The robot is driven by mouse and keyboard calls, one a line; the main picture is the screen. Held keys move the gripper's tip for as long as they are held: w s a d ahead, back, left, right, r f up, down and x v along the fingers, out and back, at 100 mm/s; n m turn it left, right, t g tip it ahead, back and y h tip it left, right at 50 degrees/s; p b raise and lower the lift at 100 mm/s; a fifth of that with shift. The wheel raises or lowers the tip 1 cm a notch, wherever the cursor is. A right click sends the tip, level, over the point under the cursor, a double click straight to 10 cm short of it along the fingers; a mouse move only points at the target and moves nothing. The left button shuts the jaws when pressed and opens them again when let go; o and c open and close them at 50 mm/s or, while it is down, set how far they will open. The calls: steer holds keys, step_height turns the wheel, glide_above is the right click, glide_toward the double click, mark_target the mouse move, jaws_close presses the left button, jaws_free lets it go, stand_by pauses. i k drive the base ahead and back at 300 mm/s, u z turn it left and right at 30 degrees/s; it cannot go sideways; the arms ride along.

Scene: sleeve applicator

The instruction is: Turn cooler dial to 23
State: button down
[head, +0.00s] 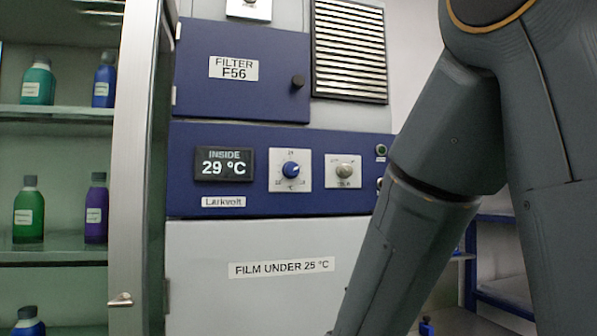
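The cooler dial is a blue knob (290,169) on a white square plate with small markings, in the middle of the blue control panel (260,205). Its printed numbers are too small to read surely. Left of it, a dark display (223,164) reads "INSIDE 29 °C". A second, grey knob (344,171) sits on its own white plate to the right. My arm comes down along the right side of the head view, and its lower end runs out of the bottom edge. My gripper is not in view.
A blue filter door (240,100) marked "FILTER F56" with a black knob is above the panel. A label (281,267) below reads "FILM UNDER 25 °C". At left, a glass-doored cabinet with a metal frame (135,150) holds several bottles. Shelves stand at right behind my arm.

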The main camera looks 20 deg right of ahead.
mark_target(290, 170)
steer(key=z, duration=0.55)
steer(key=k, duration=1.3)
steer(key=z, duration=0.2)
steer(key=i, duration=0.75)
steer(key=z, duration=0.3)
